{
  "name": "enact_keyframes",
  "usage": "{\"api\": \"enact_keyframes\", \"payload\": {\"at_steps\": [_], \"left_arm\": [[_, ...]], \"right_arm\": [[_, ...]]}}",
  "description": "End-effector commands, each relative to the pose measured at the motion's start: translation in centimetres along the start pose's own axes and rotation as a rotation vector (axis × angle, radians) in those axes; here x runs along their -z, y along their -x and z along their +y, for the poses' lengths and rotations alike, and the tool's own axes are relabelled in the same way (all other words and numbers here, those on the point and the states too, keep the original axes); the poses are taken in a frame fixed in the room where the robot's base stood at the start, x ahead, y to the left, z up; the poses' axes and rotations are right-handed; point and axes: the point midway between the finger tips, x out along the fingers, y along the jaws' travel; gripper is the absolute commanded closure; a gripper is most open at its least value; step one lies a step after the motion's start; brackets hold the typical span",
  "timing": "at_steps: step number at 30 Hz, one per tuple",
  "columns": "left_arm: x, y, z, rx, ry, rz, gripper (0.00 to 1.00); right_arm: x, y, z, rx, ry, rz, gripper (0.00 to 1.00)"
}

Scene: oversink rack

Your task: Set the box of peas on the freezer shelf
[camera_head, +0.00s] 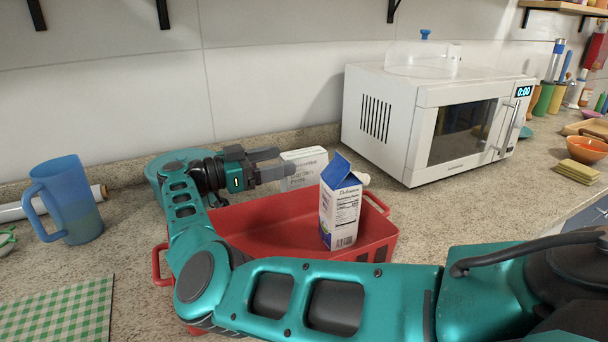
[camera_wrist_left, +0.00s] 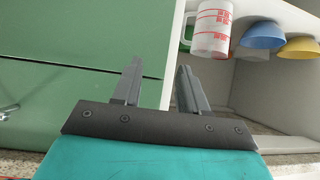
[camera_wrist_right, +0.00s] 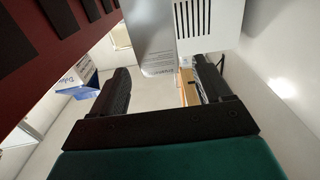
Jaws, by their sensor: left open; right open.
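A small white box with print too small to read (camera_head: 303,160) stands behind the red basket; I cannot confirm that it is the box of peas. My right gripper (camera_head: 281,163) is open, with its fingers pointing at the box's left side. In the right wrist view the pale box (camera_wrist_right: 152,38) lies ahead between the open fingers (camera_wrist_right: 161,80), and contact is not clear. My left gripper (camera_wrist_left: 160,75) is open and empty in the left wrist view. It is outside the head view. No freezer shelf is identifiable.
A red basket (camera_head: 380,243) holds a blue and white carton (camera_head: 341,205). A white microwave (camera_head: 398,118) stands to the right, a blue pitcher (camera_head: 67,200) to the left. In the left wrist view a white measuring cup (camera_wrist_left: 208,30) and bowls are near a green panel (camera_wrist_left: 70,85).

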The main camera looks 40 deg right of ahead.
Motion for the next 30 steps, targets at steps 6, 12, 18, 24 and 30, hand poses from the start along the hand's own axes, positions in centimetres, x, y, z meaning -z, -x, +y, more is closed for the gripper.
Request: {"api": "enact_keyframes", "payload": {"at_steps": [6, 12, 18, 24, 30], "left_arm": [[-0.4, 0.2, -0.1, 0.005, 0.006, -0.009, 0.57], [-0.1, 0.5, -0.1, 0.006, 0.005, -0.007, 0.57], [0.0, 0.6, -0.2, 0.008, 0.003, -0.005, 0.57], [-0.2, 0.6, -0.3, 0.009, 0.0, -0.007, 0.57], [-0.2, 0.6, -0.4, 0.01, -0.001, -0.008, 0.57]], "right_arm": [[0.0, -1.9, 0.0, -0.001, -0.001, 0.002, 0.22], [-0.1, -4.6, 0.1, -0.004, -0.002, 0.003, 0.22], [-0.2, -6.7, 0.0, -0.001, 0.0, 0.002, 0.22], [-0.2, -6.9, 0.0, 0.0, -0.001, 0.002, 0.22], [-0.2, -6.9, 0.0, 0.0, -0.002, 0.002, 0.37]]}}
